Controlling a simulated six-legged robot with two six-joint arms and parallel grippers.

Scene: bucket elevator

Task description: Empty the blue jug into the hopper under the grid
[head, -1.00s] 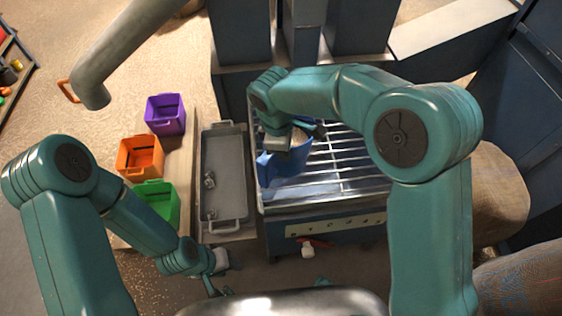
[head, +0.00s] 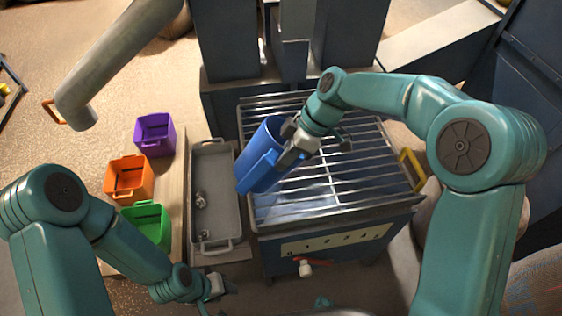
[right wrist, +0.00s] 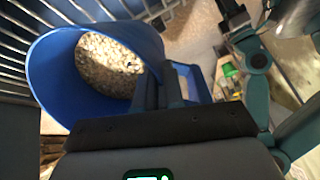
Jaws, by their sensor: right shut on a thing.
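The blue jug (head: 262,160) is above the left part of the hopper's metal grid (head: 345,165), tilted in the head view. My right gripper (head: 293,148) is shut on the jug at its handle side. In the right wrist view the jug (right wrist: 52,75) shows its open mouth, with pale grain (right wrist: 108,65) inside. The right gripper (right wrist: 165,125) covers part of its near side there. Under the bars the hopper (head: 330,238) shows a numbered front strip; its inside is hard to make out. My left gripper (head: 215,288) is low at the front, away from the jug; its jaws are unclear.
A grey tray (head: 228,200) with small metal bits lies left of the hopper. Purple (head: 155,134), orange (head: 129,178) and green (head: 146,224) bins stand further left. A grey pipe (head: 120,60) hangs at upper left. Dark columns rise behind the grid.

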